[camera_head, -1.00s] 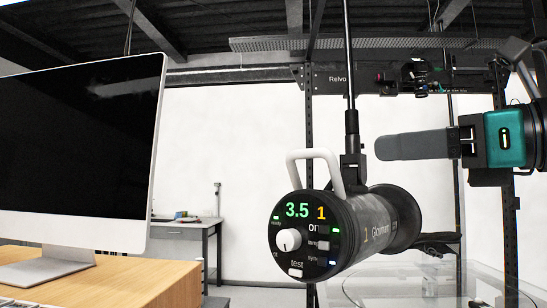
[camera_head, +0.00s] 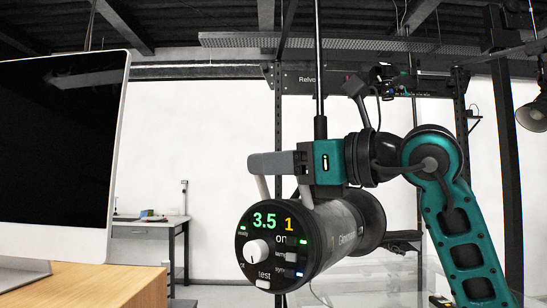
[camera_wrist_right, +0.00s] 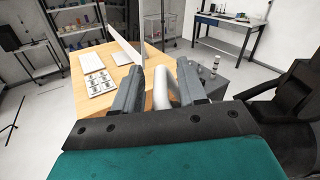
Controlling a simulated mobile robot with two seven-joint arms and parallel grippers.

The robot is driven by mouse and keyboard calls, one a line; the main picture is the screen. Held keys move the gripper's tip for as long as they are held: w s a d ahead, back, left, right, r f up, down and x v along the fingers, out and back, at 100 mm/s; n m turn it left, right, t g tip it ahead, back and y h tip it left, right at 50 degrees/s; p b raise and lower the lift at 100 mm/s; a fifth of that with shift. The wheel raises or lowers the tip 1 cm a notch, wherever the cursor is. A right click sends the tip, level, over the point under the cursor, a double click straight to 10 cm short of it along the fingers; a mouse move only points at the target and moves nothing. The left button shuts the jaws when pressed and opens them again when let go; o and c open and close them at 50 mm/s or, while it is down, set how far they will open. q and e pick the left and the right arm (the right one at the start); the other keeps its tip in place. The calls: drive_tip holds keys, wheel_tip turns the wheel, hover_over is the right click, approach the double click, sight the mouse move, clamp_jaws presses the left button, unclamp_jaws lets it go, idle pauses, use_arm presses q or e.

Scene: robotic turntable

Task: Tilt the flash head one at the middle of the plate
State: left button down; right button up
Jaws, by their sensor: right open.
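The flash head (camera_head: 318,240) is a dark cylinder hanging from a vertical black pole. Its round panel faces me with a green "3.5" and an orange "1". A white loop handle (camera_head: 262,188) stands on its top, with its upper part hidden behind the grey fingers. My right gripper (camera_head: 270,163) is at the handle with its fingers level, pointing left. In the right wrist view, the white handle (camera_wrist_right: 163,90) lies between the two open fingers (camera_wrist_right: 160,78), with a gap to at least one finger. My left gripper is not in view.
A large monitor (camera_head: 60,150) stands on a wooden desk (camera_head: 100,288) at the left. The flash head's pole (camera_head: 319,70) rises just beside my right gripper. Another lamp (camera_head: 534,114) hangs at the right edge. A grey side table (camera_head: 150,228) stands farther back.

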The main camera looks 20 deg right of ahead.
drive_tip(key=shift+w+a, duration=0.2)
drive_tip(key=shift+f, duration=0.15)
clamp_jaws()
idle(0.4)
